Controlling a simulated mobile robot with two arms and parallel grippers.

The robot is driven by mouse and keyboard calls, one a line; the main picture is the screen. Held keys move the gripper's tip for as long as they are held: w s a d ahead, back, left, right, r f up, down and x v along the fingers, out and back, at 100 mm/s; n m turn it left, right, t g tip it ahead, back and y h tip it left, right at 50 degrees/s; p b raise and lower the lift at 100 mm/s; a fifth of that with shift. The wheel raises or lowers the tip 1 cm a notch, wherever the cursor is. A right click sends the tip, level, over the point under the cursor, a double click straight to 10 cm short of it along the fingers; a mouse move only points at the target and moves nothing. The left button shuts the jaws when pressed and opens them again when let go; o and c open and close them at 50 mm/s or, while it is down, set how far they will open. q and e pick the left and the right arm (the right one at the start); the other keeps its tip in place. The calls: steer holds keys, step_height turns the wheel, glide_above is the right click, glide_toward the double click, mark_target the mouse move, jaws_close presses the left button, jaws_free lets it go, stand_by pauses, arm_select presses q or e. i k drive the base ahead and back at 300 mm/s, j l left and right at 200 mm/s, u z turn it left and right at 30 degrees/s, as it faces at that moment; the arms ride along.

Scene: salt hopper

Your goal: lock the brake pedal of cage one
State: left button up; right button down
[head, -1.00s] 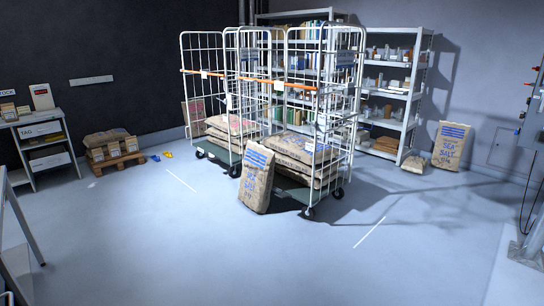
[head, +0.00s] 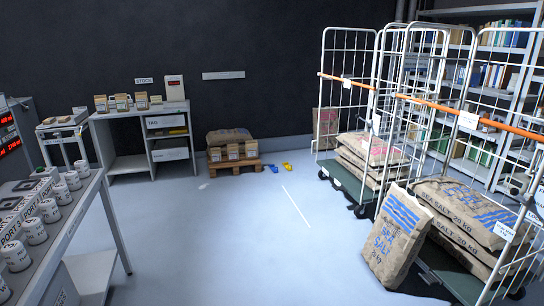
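Two white wire roll cages stand on the right in the head view. The left cage (head: 345,183) has a green deck, stacked sacks and an orange bar across it. The right cage (head: 447,283) is nearer, also with a green deck, an orange bar and stacked salt sacks, and its right side is cut off by the picture edge. Their tags are too small to read, so I cannot tell which is cage one. Dark castors show under the left cage, but I cannot make out a brake pedal. Neither gripper is in view.
A salt sack (head: 397,238) leans upright against the right cage's front. A pallet (head: 233,165) with a sack and boxes stands by the back wall, with small blue and yellow items beside it. A bench (head: 95,240) with several jars is at left.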

mark_target(341, 188)
steer(key=i+z, duration=0.2)
steer(key=i, duration=0.95)
steer(key=i+j+z, duration=0.15)
steer(key=i, duration=1)
steer(key=i+l, duration=0.1)
steer(key=i, duration=2.3)
steer(key=i+j+z, duration=0.2)
steer(key=i, duration=0.35)
steer(key=i+j+z, duration=0.25)
steer(key=i, duration=0.3)
steer(key=l, duration=0.1)
